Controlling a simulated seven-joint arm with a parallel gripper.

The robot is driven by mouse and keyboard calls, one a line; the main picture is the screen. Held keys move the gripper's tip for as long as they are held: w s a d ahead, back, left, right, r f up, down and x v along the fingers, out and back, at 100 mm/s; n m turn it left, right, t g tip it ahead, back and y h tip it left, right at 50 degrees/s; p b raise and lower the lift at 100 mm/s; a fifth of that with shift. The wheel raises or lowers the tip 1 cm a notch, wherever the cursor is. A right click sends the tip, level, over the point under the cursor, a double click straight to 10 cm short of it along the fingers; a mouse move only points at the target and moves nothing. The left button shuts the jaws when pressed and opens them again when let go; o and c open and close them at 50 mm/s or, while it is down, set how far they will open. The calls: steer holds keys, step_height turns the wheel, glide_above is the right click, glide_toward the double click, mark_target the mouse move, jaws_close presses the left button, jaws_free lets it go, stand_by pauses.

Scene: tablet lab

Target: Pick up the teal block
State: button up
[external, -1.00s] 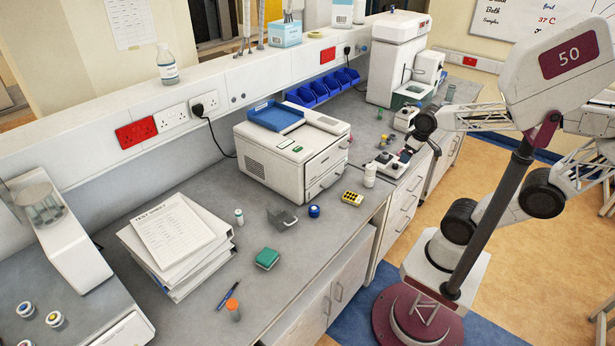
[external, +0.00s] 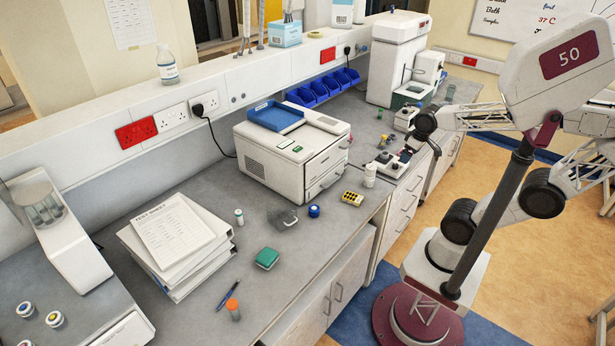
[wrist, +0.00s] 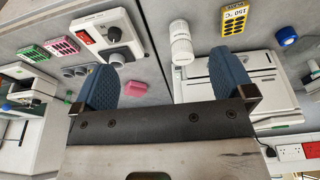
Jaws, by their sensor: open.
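The teal block (external: 267,258) lies flat on the grey bench in the external view, right of the white binders and near the bench's front edge. My gripper (external: 409,153) is far from it, above the right part of the bench by the white instruments. In the wrist view, the two blue fingers of my gripper (wrist: 163,62) are spread apart with nothing between them. The teal block does not show in the wrist view.
An orange-capped vial (external: 233,309), a blue-capped jar (external: 314,211), a yellow rack (external: 352,198) and a white bottle (external: 370,175) stand nearby. A large white machine (external: 292,160) is behind.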

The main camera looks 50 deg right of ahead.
mark_target(267, 258)
stand_by(0.3)
